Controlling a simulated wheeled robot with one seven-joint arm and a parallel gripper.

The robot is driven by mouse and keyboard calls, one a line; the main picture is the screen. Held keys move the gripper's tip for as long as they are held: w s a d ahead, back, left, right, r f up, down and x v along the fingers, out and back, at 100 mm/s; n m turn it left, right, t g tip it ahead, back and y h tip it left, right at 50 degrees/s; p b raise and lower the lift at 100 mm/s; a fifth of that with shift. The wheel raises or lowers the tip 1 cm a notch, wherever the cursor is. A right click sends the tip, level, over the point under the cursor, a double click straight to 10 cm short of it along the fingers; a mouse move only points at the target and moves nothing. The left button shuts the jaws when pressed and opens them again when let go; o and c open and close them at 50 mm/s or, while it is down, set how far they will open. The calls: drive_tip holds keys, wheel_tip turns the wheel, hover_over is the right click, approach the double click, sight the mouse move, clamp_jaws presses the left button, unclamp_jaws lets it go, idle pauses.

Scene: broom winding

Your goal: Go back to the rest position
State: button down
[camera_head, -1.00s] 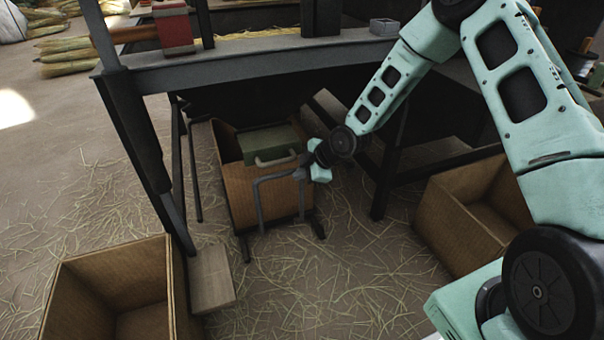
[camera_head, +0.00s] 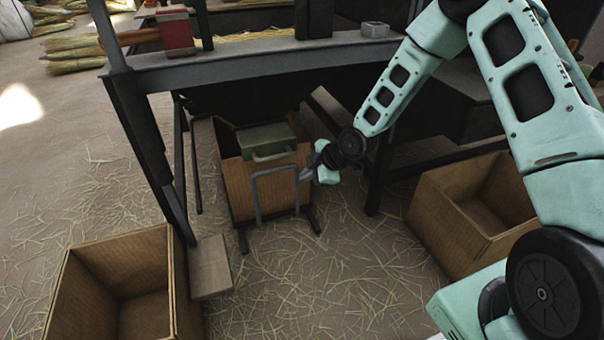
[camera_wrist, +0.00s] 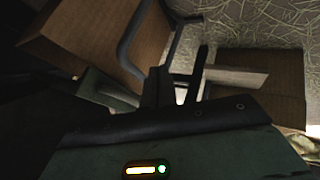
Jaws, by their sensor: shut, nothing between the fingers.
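My gripper (camera_head: 308,174) is in front of the dark frame under the bench, at the right edge of a brown box (camera_head: 240,188). It is shut and empty. The box stands under the bench and holds a green case (camera_head: 268,139) with a handle. A grey bent metal handle (camera_head: 257,193) stands at the front of the box, close to my fingertips. In the wrist view my fingers (camera_wrist: 172,88) appear dark in the middle, with the brown box (camera_wrist: 75,40) at upper left. Whether my fingertips touch the grey handle, I cannot tell.
An open cardboard box (camera_head: 168,265) stands at lower left, and another (camera_head: 455,230) at right. A small box (camera_head: 209,268) sits by the bench leg. The bench (camera_head: 250,62) spans above, with a red part (camera_head: 176,32) on it. Straw-strewn floor in front is clear.

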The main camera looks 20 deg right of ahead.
drive_tip(key=p+v, duration=0.3)
drive_tip(key=v, duration=0.4)
drive_tip(key=s+a+r+m+g+h+p, duration=0.2)
drive_tip(key=s+a+r+m+g+h, duration=0.15)
drive_tip(key=s+a+r, duration=0.8)
drive_tip(key=s+r+m+g, duration=0.1)
drive_tip(key=s+r+m, duration=0.1)
drive_tip(key=s+r, duration=0.35)
drive_tip(key=s+a+r+m+g+p, duration=0.1)
drive_tip(key=s+r, duration=0.1)
drive_tip(key=s, duration=0.6)
drive_tip(key=s+r+m+g, duration=0.1)
drive_tip(key=s+r+m, duration=0.15)
drive_tip(key=s, duration=0.45)
wheel_tip(320, 180, up, 39)
drive_tip(key=h+p, duration=0.1)
drive_tip(key=p, duration=3.7)
drive_tip(key=shift+s, duration=0.4)
